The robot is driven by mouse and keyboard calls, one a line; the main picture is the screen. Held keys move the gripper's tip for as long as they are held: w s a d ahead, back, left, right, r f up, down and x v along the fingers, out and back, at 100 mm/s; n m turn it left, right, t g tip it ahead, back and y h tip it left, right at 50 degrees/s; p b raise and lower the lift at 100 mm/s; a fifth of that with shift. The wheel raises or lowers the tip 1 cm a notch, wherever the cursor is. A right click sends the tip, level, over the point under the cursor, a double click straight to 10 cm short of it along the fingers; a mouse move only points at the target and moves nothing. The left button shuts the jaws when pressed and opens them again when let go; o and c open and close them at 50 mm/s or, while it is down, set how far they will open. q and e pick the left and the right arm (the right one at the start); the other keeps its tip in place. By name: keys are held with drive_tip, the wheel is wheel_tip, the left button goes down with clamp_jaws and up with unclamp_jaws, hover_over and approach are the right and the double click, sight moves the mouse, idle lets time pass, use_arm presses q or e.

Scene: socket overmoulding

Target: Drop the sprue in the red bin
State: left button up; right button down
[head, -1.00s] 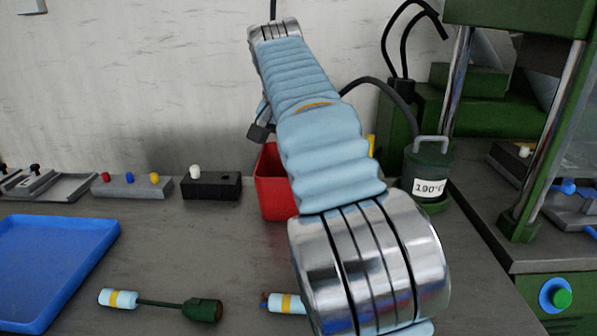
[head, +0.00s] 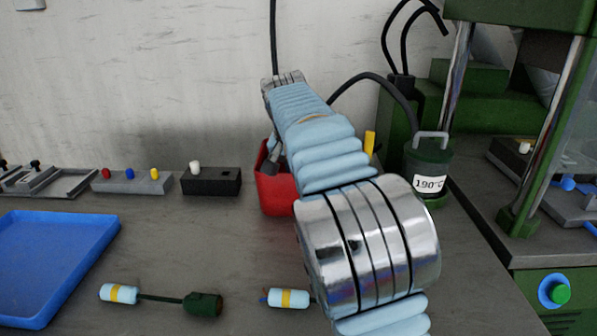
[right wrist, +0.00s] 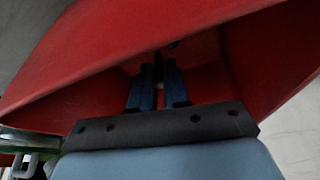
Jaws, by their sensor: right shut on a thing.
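The red bin (head: 277,198) stands on the bench near the wall, partly hidden behind my right arm in the head view. In the right wrist view its red inner walls (right wrist: 90,60) surround the fingers. My right gripper (right wrist: 160,68) points down into the bin, with its fingers close together. It is shut on a small, dark thing, probably the sprue (right wrist: 173,44), which is mostly hidden and too dark to make out well. In the head view the right gripper (head: 270,158) shows at the bin's upper left part. My left gripper is not in view.
A blue tray (head: 100,240) is at left. A green pot marked 190°C (head: 428,160) stands right of the bin, beside the green press (head: 555,255).

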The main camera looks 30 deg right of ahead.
drive_tip(key=shift+f, duration=0.55)
drive_tip(key=c, duration=1.1)
unclamp_jaws()
drive_tip(key=shift+r, duration=0.1)
drive_tip(key=v, duration=1.3)
drive_tip(key=shift+d, duration=0.1)
